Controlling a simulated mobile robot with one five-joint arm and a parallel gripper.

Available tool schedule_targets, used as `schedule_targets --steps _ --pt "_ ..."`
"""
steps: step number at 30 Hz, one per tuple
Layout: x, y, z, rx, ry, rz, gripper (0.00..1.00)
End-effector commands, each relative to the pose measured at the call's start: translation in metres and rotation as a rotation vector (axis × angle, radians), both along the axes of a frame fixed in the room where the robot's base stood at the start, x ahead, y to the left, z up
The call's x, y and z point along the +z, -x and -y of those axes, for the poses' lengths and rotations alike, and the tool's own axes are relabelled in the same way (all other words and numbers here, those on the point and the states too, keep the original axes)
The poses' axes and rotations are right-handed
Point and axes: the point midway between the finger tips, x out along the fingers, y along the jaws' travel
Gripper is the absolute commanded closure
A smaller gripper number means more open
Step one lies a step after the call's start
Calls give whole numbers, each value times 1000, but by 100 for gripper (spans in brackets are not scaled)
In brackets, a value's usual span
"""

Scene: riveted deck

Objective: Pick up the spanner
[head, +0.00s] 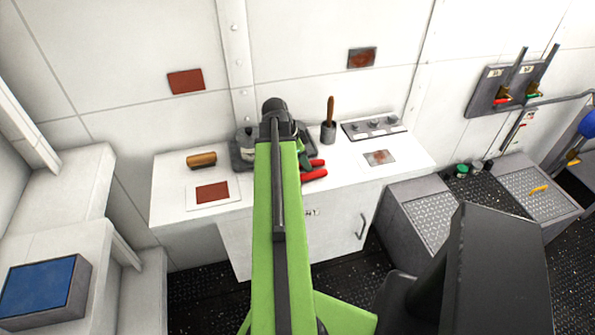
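I cannot make out a spanner in the head view. A red-handled tool (314,170), perhaps pliers, lies on the white counter (230,222), partly hidden by my arm. My green arm reaches up the middle of the picture. Its dark end, where my gripper (277,118) is, lies over the back of the counter, in front of a dark grey tray (242,162). The fingers do not show clearly, so I cannot tell whether they are open or hold anything. My arm hides part of the tray and counter.
A tan roll (201,160) and a white card with a brown-red patch (212,193) lie on the counter's left. A grey cup (328,133) with a brown handle and a knobbed panel (373,128) stand at the back right. Metal boxes (418,218) stand right. Dark floor (205,287) shows in front.

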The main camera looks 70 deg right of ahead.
Motion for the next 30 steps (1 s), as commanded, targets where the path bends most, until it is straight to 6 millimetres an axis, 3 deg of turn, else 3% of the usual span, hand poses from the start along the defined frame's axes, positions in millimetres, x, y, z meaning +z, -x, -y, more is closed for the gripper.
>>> schedule_targets --steps 1,9,23,30 --pt "1 0 0 0 0 0 65" --pt "1 0 0 -1 0 0 100" --pt "4 1 0 -2 1 -1 100" --pt "30 1 0 -3 0 0 100"
